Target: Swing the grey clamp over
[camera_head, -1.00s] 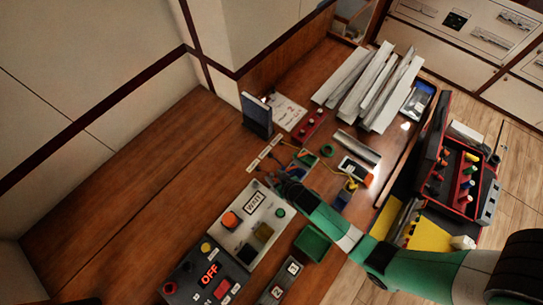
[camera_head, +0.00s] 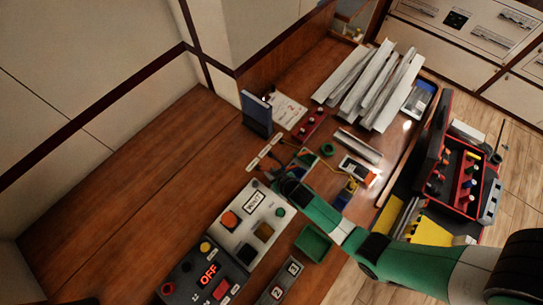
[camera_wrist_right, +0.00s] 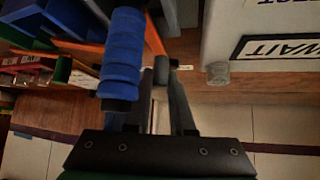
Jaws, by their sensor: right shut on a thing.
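My right gripper (camera_wrist_right: 163,82) reaches from the lower right to the workbench, by the far edge of the grey WAIT box (camera_head: 232,232). In the right wrist view its fingers are closed around a short grey part, which looks like the grey clamp's handle (camera_wrist_right: 161,68). A blue ribbed handle (camera_wrist_right: 122,52) stands beside the left finger; I cannot tell if they touch. In the head view my own wrist hides the clamp, so its swing angle cannot be read. My left gripper is not in view.
An OFF control box (camera_head: 200,270) and a green tray (camera_head: 313,243) stand nearby. A dark blue upright panel (camera_head: 257,115), several white trunking lengths (camera_head: 365,85) and an open red-edged toolbox (camera_head: 465,180) lie beyond. The left of the bench is clear.

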